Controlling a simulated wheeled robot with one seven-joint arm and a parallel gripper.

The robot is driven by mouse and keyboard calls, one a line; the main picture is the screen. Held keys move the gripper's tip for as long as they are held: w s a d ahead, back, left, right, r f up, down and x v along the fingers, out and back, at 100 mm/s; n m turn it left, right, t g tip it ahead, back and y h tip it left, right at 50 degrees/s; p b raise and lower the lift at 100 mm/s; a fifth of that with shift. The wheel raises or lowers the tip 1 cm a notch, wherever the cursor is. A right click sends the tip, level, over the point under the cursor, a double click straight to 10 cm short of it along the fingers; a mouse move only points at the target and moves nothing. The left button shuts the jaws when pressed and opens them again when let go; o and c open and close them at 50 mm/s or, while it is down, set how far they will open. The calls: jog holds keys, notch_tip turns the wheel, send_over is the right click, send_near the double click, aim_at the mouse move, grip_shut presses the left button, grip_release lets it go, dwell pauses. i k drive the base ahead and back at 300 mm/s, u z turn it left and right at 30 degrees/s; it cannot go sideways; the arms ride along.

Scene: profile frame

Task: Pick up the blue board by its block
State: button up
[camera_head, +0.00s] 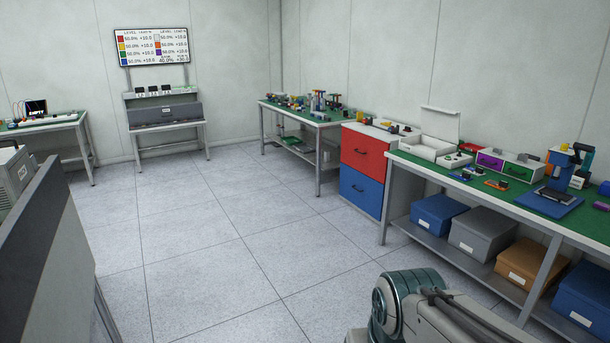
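On the green-topped workbench (445,169) at the right lies a small flat blue piece (459,177) with a dark block on it. It looks like the blue board, but it is too small to be sure. An orange piece (495,184) with a dark block lies to its right. A larger blue mat (570,205) with a dark flat item on it lies further right. My arm shows at the bottom right, well in front of the bench. My gripper is out of view.
An open white box (432,147) and purple and green drawers (490,161) stand behind the small pieces. Storage boxes (481,233) fill the lower shelf. A red and blue cabinet (362,150) adjoins the bench. The middle floor is clear.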

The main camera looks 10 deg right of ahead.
aim_at(465, 177)
jog(key=z, duration=0.35)
jog(key=i, duration=1.9)
jog(key=z, duration=1.15)
jog(key=i, duration=1.75)
jog(key=z, duration=0.45)
jog(key=i, duration=0.95)
jog(key=z, duration=0.1)
